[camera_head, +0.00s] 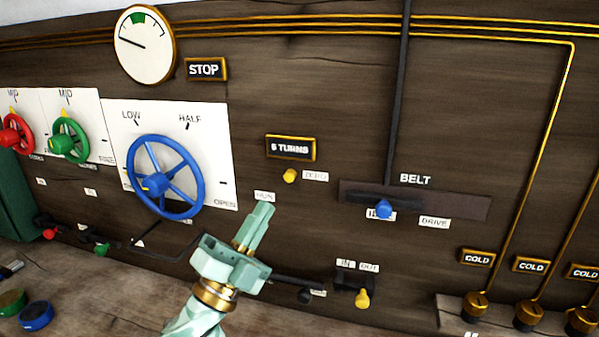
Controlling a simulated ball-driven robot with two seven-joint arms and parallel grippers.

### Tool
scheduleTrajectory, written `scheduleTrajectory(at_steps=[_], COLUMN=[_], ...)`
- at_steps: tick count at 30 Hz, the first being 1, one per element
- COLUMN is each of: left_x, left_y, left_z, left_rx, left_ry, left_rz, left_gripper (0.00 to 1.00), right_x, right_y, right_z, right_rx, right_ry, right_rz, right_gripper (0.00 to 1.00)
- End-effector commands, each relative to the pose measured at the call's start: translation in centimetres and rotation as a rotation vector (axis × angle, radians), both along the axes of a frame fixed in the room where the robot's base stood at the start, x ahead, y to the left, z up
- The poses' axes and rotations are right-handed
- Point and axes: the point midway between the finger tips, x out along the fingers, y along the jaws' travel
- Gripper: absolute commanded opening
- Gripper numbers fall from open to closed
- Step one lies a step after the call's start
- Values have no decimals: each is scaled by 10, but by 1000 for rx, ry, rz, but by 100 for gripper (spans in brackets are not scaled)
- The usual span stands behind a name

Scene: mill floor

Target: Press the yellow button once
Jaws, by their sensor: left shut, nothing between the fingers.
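A small round yellow button (290,175) sits on the dark wood panel, beside a white label reading ZERO and below a gold-framed plate reading 5 TURNS (290,148). My left gripper (265,208) is pale green with a brass wrist ring. It comes up from the bottom of the view, its fingers together and empty, pointing up toward the panel. In the picture the fingertips are a little below and left of the yellow button, with a visible gap. The fingers partly cover the area by a RUN label. My right gripper is not in view.
A blue handwheel (165,177) stands left of the gripper. A yellow-knobbed IN/OUT lever (362,298) sits lower right, and a blue-knobbed BELT slider (384,208) to the right. Brass COLD valves (476,306) are at far right. Round pieces (36,315) lie lower left.

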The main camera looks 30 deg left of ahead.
Motion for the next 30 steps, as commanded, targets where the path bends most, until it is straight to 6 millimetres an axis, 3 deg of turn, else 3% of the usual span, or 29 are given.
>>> scheduleTrajectory(at_steps=[4,11,24,30], left_x=[0,7,64,81], left_y=[0,2,15,19], left_z=[0,-1,-1,-1], left_rx=[0,0,0,0], left_ry=[0,1,1,1], left_rz=[0,0,1,0], left_gripper=[0,0,0,0], right_x=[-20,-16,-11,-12], right_y=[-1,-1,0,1], right_z=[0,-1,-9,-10], right_rx=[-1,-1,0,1], right_ry=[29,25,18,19], right_rz=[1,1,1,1], right_gripper=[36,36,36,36])
